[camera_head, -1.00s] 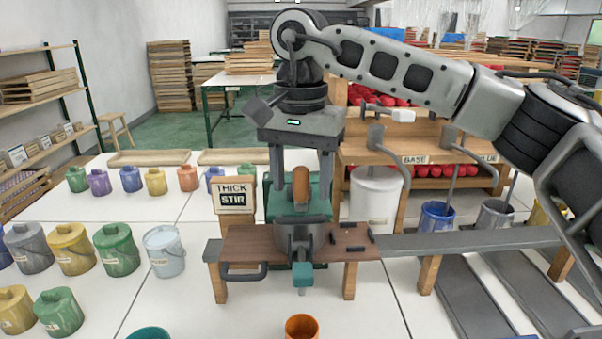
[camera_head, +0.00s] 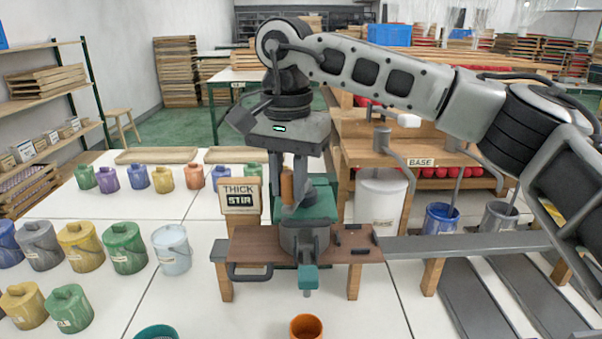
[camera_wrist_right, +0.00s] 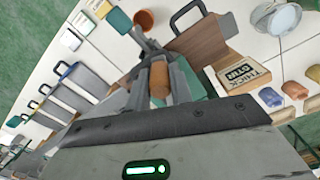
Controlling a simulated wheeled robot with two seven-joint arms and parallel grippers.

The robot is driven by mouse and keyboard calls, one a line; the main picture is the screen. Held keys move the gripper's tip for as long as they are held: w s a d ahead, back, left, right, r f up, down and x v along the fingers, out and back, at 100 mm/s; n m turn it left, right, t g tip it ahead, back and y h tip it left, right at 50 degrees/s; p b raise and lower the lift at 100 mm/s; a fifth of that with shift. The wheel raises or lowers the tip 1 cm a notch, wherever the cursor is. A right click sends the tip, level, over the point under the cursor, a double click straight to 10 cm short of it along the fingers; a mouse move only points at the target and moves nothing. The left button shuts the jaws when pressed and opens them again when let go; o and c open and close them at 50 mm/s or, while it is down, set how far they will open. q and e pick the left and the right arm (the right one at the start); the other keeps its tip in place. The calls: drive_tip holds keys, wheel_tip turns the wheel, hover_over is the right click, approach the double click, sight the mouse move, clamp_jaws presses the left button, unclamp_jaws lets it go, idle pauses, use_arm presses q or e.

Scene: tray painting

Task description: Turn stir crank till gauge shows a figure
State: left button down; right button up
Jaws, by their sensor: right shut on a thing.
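The stir station is a small brown wooden bench (camera_head: 262,243) with a grey pot and a teal housing (camera_head: 322,205) behind it. A crank with an upright brown handle (camera_head: 287,187) stands above the pot. My right gripper (camera_head: 287,190) points down with its fingers on either side of this handle, shut on it. The handle also shows between the fingers in the right wrist view (camera_wrist_right: 159,79). A sign reading THICK STIR (camera_head: 240,197) stands at the bench's left. I cannot make out a gauge reading. My left gripper is not in view.
An orange cup (camera_head: 306,328) and a teal spout (camera_head: 308,278) are in front of the bench. Lidded paint pots (camera_head: 125,248) stand to the left. A white BASE bucket (camera_head: 380,200) and a blue bucket (camera_head: 440,220) stand to the right.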

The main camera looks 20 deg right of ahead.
drive_tip(key=shift+w+a+r+p, duration=0.2)
drive_tip(key=shift+w+a+p, duration=0.05)
drive_tip(key=shift+a+p, duration=0.1)
drive_tip(key=w+a+p, duration=0.3)
drive_tip(key=w+p, duration=0.2)
drive_tip(key=w, duration=0.1)
drive_tip(key=shift+f+p, duration=0.2)
drive_tip(key=shift+p, duration=0.2)
drive_tip(key=shift+w, duration=0.15)
